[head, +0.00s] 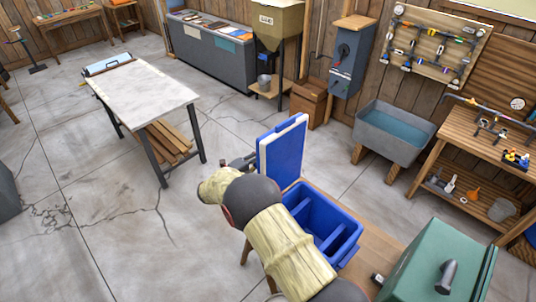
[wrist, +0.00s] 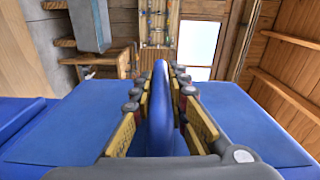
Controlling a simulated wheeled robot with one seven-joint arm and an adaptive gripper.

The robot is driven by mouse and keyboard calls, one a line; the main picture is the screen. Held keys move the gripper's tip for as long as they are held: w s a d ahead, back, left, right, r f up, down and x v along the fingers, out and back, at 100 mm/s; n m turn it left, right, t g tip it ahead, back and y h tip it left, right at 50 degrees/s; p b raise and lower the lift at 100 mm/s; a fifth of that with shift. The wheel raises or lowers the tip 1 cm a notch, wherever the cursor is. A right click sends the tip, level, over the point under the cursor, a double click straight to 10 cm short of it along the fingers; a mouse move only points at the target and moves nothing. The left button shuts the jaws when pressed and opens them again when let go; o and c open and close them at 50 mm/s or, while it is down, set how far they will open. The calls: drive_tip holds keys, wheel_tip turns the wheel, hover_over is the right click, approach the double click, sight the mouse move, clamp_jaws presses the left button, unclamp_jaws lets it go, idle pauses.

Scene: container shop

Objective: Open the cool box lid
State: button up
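The blue cool box (head: 325,220) stands open on a wooden bench, with its divided inside showing. Its lid (head: 282,150) stands up nearly vertical at the box's far left side, blue with a pale rim. My gripper (head: 243,162) is at the outer face of the lid, its fingertips partly hidden behind it in the head view. In the wrist view the lid (wrist: 65,130) fills the lower part, and my gripper (wrist: 160,78) has its fingers on both sides of the blue handle (wrist: 159,115), close against it.
A green box (head: 435,265) with a dark handle is at the right end of the bench. A grey sink (head: 393,130) stands behind, beside a wooden workbench (head: 480,150). A pale-topped table (head: 145,90) stands at the left. The floor between is clear.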

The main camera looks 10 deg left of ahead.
drive_tip(key=o, duration=0.5)
drive_tip(key=shift+a, duration=0.1)
drive_tip(key=v, duration=1.2)
